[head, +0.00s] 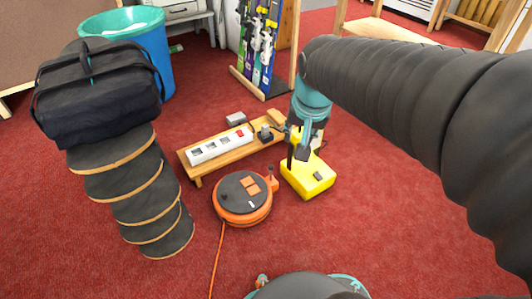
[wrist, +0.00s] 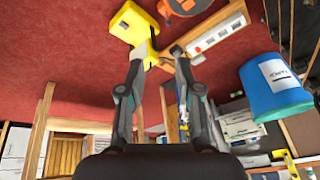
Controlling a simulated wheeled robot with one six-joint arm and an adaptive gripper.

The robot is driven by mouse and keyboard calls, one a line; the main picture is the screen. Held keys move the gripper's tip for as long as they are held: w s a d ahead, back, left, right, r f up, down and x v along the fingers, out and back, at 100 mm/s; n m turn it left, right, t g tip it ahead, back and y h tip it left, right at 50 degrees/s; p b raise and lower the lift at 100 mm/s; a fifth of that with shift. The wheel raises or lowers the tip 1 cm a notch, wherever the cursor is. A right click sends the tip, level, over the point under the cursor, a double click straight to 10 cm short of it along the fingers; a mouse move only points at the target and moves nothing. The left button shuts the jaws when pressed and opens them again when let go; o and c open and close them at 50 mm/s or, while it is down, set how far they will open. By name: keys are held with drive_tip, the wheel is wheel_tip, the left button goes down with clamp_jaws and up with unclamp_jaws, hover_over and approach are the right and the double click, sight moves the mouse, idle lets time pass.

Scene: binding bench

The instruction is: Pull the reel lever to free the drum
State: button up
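The cable reel (head: 242,200) is orange with a dark drum face and lies on the red carpet. Part of the reel (wrist: 185,5) shows at the top of the wrist view, cut off by the frame; the lever cannot be made out there. My gripper (head: 297,155) is above and to the right of the reel, over the yellow box's far edge. In the wrist view my gripper (wrist: 160,50) is open, its two fingers apart with nothing held between them.
A yellow box (head: 308,178) sits right of the reel. A low wooden bench (head: 198,172) with a white power strip (head: 220,145) stands behind it. Stacked dark discs with a black bag (head: 97,95) on top stand at left.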

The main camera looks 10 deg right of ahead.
drive_tip(key=w+f+m+g+p, duration=0.1)
drive_tip(key=w+f+m+p, duration=0.15)
drive_tip(key=w, duration=0.85)
drive_tip(key=m+g+p, duration=0.3)
drive_tip(key=m+p, duration=0.3)
drive_tip(key=m, duration=0.3)
hover_over(271, 167)
wheel_tip(271, 167, down, 30)
drive_tip(key=shift+m, duration=0.25)
drive_tip(key=f, duration=1.4)
drive_tip(key=shift+w+f, duration=0.3)
drive_tip(key=shift+c, duration=0.2)
clamp_jaws()
